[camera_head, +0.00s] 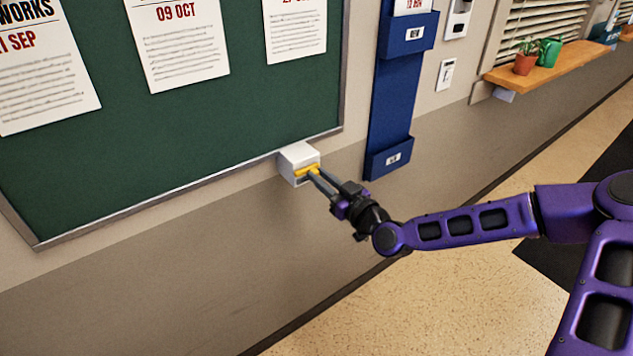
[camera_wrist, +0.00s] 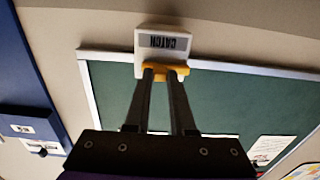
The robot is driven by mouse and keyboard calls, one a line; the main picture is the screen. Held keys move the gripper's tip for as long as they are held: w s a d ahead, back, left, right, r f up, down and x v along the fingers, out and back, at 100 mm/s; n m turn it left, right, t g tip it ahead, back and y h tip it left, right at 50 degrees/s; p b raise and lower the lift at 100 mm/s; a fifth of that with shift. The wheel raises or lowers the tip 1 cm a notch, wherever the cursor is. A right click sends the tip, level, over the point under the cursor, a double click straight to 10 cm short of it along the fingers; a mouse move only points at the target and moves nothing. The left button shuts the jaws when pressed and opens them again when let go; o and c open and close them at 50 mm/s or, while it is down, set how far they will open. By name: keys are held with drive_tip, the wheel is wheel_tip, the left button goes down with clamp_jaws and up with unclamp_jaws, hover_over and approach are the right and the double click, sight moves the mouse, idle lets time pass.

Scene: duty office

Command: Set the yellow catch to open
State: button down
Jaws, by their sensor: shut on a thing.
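The yellow catch (camera_head: 303,170) is a small yellow handle on the front of a white box (camera_head: 296,155) fixed to the wall at the lower right corner of the green board. In the wrist view the white box (camera_wrist: 162,42) carries a label reading CATCH, and the yellow catch (camera_wrist: 178,71) lies across the ends of my fingers. My gripper (camera_head: 313,174) reaches the catch from the right, and it also shows in the wrist view (camera_wrist: 165,74). Its two fingers are close together and shut on the catch. The fingertips partly hide it.
The green notice board (camera_head: 200,120) with paper sheets hangs left of the box. A blue wall rack (camera_head: 390,110) stands just right of it. Farther right, a wooden shelf (camera_head: 560,62) holds a plant pot and a green can. The floor (camera_head: 440,285) below my arm is clear.

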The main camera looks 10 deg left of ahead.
drive_tip(key=shift+w+d, duration=0.15)
drive_tip(key=shift+w, duration=0.05)
drive_tip(key=c, duration=0.8)
unclamp_jaws()
drive_tip(key=shift+o, duration=0.2)
drive_tip(key=v, duration=1.7)
drive_tip(key=shift+s, duration=0.25)
drive_tip(key=shift+d, duration=0.1)
